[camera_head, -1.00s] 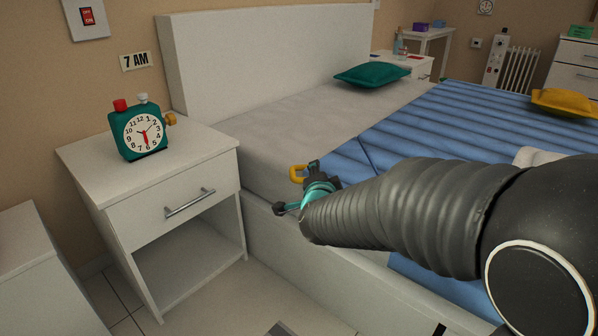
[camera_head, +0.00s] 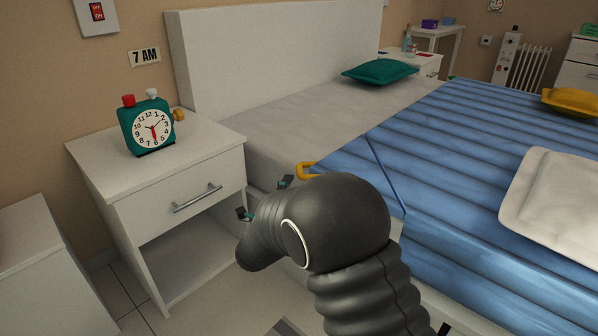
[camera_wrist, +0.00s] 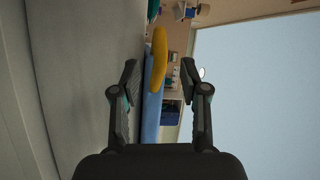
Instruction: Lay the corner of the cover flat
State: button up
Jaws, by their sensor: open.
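The blue ribbed cover (camera_head: 470,150) lies over the bed. Its near-left corner carries a yellow loop (camera_head: 306,170) at the mattress edge; a dark seam or fold line runs across the cover right of it. My arm hides part of this corner, so I cannot tell whether it lies fully flat. My gripper (camera_head: 265,198) is open and empty, left of the loop and apart from it, beside the bed edge.
A white nightstand (camera_head: 150,165) with a green clock (camera_head: 150,125) stands left of the bed, close to my gripper. A green pillow (camera_head: 381,72) lies near the headboard (camera_head: 275,55). A white pillow (camera_head: 560,195) and a yellow pillow (camera_head: 575,101) lie on the cover.

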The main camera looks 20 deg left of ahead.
aim_at(299, 169)
jog(key=w, duration=0.8)
jog(key=shift+w+r, duration=0.3)
jog(key=shift+r, duration=0.05)
grip_shut()
